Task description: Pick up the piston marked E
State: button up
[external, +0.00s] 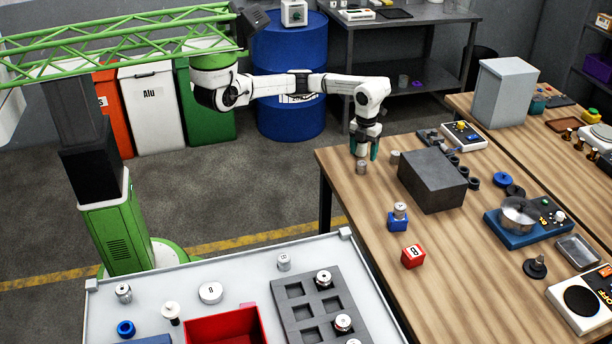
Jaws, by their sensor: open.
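My gripper (364,153) is open, with its teal fingers pointing down over the far left part of the wooden table (350,185). A small grey metal cylinder (361,168), probably a piston, stands on the table just below the fingers. I cannot tell whether it lies between the fingertips. Another piston (400,211) stands on a blue block (398,223). More pistons are on the white table: one stands alone (284,262), one is at the left (124,293), and others sit in the grey rack (309,300). The letters are too small to read, so I cannot tell which is E.
A dark grey block (432,180) stands right of my gripper. A red cube (413,256) lies nearer the front. A blue machine (527,222) with a round metal pan is at the right. A red bin (226,325) sits on the white table. The table's left strip is mostly clear.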

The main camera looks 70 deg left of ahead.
aim_at(362, 163)
jog(key=shift+a+f, duration=0.1)
jog(key=shift+f, duration=3.05)
jog(key=c, duration=1.2)
